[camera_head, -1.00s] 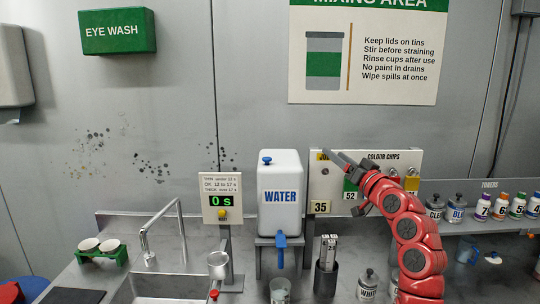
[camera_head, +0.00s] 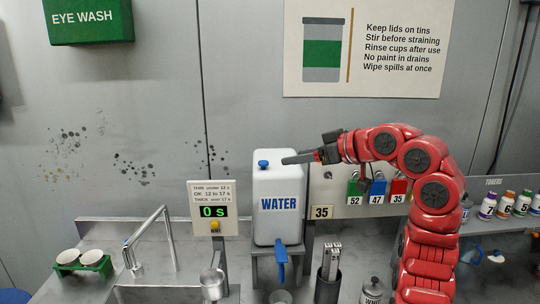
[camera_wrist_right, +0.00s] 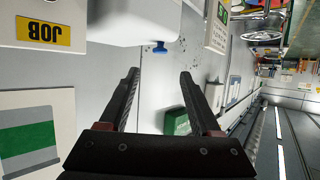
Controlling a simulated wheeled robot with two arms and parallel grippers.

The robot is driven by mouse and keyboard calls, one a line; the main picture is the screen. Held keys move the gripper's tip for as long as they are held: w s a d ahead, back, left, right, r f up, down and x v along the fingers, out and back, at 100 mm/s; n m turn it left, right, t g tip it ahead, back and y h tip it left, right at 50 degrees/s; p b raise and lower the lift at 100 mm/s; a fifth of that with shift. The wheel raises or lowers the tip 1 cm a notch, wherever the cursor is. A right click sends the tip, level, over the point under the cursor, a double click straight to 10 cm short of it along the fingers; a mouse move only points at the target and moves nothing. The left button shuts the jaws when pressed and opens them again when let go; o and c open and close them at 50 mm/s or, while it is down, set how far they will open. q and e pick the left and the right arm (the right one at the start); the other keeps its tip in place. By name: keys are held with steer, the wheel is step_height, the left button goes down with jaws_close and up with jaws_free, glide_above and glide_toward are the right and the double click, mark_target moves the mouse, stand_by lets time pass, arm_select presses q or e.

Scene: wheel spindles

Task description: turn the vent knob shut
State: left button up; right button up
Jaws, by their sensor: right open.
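The vent knob (camera_head: 263,164) is a small blue knob on top of the white water container (camera_head: 278,208), towards its left side. It also shows in the right wrist view (camera_wrist_right: 160,48), beyond the space between the fingers. My right gripper (camera_head: 286,160) reaches in from the right, pointing left over the container's top. Its fingertips are just right of the knob in the head view. In the wrist view the fingers (camera_wrist_right: 160,74) stand apart with nothing between them. The knob looks clear of both fingers. My left gripper is not in view.
The timer panel (camera_head: 212,208) stands close on the left. A dark holder with strips (camera_head: 329,270) is right of the tap. The colour chip board (camera_head: 332,197) is behind my right arm.

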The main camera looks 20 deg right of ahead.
mark_target(265, 162)
steer(key=p+x, duration=0.3)
steer(key=x, duration=0.7)
steer(key=shift+w+a, duration=0.1)
steer(key=shift+w, duration=0.05)
jaws_close()
